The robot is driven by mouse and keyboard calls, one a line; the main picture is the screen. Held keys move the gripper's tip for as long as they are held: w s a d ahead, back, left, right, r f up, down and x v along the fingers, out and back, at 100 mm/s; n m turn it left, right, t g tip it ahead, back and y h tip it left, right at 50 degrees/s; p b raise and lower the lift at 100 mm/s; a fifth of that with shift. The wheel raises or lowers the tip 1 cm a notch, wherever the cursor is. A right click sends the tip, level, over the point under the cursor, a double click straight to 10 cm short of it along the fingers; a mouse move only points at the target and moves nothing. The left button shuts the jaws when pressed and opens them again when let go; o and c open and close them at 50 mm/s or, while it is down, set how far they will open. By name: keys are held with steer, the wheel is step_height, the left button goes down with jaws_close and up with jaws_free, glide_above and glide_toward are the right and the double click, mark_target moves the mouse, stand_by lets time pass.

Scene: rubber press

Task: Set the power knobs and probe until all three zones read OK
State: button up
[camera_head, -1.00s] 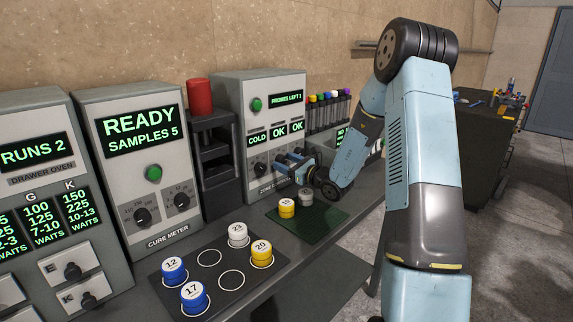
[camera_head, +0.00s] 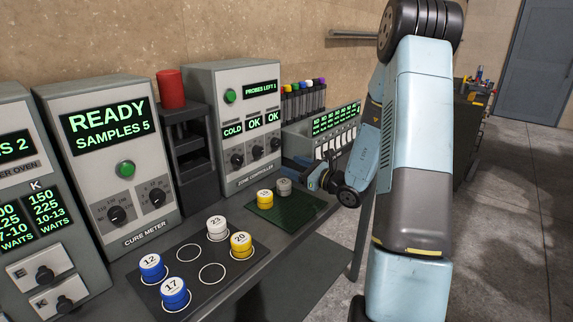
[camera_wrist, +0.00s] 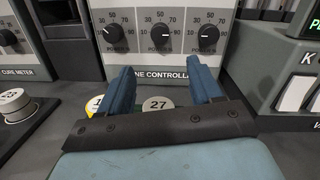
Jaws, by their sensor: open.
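The zone controller (camera_head: 235,125) is a grey panel reading COLD, OK, OK, with "PROBES LEFT 1" on its upper display. Its green button (camera_head: 230,96) is at the upper left. Its power knobs, left (camera_head: 238,161), middle (camera_head: 257,153) and right (camera_head: 275,144), sit below the readings. My gripper (camera_head: 303,170) is open and empty in front of the panel's lower right. Its blue fingers (camera_wrist: 163,80) also show in the wrist view, apart from the knobs.
A green mat (camera_head: 292,213) below the panel holds a yellow puck (camera_head: 265,197) and a grey puck (camera_head: 284,186). The cure meter (camera_head: 112,160) stands at left, reading READY. Several numbered pucks rest on a dark tray (camera_head: 190,252). A switch panel (camera_head: 335,135) stands right of the controller.

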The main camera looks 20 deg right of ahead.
steer(key=shift+s+d, duration=0.15)
steer(key=shift+r, duration=0.2)
steer(key=c, duration=0.3)
steer(key=a+r+n+g, duration=0.1)
steer(key=r+n, duration=0.1)
steer(key=a+r+n+g, duration=0.1)
steer(key=a+r+n, duration=0.1)
steer(key=r, duration=0.1)
steer(key=a+r+n+g, duration=0.1)
steer(key=r+n, duration=0.1)
steer(key=shift+s+a+r, duration=0.2)
steer(key=shift+a, duration=0.2)
jaws_close()
steer(key=s+a+r+n+h, duration=0.1)
steer(key=s+a+r+n, duration=0.1)
steer(key=r, duration=0.7)
steer(key=s+a+r+n+h, duration=0.1)
steer(key=s+r+n+h, duration=0.1)
steer(key=s+r+n, duration=0.2)
step_height(320, 180, up, 5)
steer(key=n, duration=0.3)
steer(key=shift+a, duration=0.35)
